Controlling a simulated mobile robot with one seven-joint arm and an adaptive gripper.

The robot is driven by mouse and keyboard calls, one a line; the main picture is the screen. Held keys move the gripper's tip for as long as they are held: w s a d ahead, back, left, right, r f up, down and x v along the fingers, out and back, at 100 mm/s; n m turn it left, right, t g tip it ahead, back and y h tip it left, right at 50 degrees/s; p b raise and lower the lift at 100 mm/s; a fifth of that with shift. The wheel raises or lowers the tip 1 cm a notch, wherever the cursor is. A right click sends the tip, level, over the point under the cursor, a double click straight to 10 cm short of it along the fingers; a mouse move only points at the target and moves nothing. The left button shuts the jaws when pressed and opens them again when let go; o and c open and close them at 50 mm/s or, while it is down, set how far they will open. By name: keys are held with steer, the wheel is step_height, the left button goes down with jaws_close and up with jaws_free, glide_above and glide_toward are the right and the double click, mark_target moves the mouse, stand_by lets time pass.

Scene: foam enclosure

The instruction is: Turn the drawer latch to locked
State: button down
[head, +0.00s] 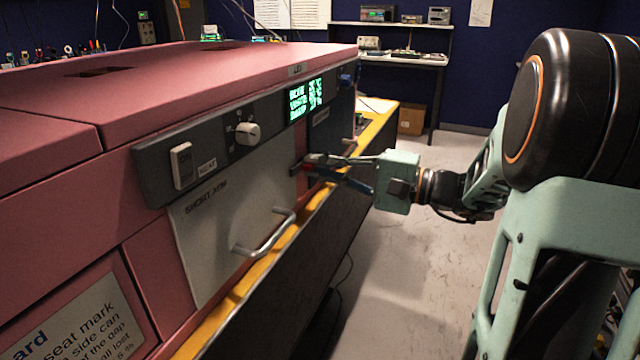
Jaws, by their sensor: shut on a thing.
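The pale grey drawer front (235,215) is set in the pink machine, with a metal bar handle (266,236) on it. The drawer latch (297,168) is a small dark part at the upper right edge of the drawer front, mostly covered by my fingertips. My gripper (308,166) reaches in from the right and its jaws are shut on the latch. The latch's exact angle and any lock marks are too small and covered to tell.
Above the drawer, a dark panel carries a white rocker switch (181,165), a round knob (248,133) and a lit green display (306,99). A yellow edge (225,312) runs below the drawer. Open floor (420,270) lies to the right. A bench (400,58) stands at the back.

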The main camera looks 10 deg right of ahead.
steer(key=shift+n+b, duration=0.7)
steer(key=c, duration=2)
jaws_free()
steer(key=shift+c, duration=0.2)
steer(key=v, duration=1.2)
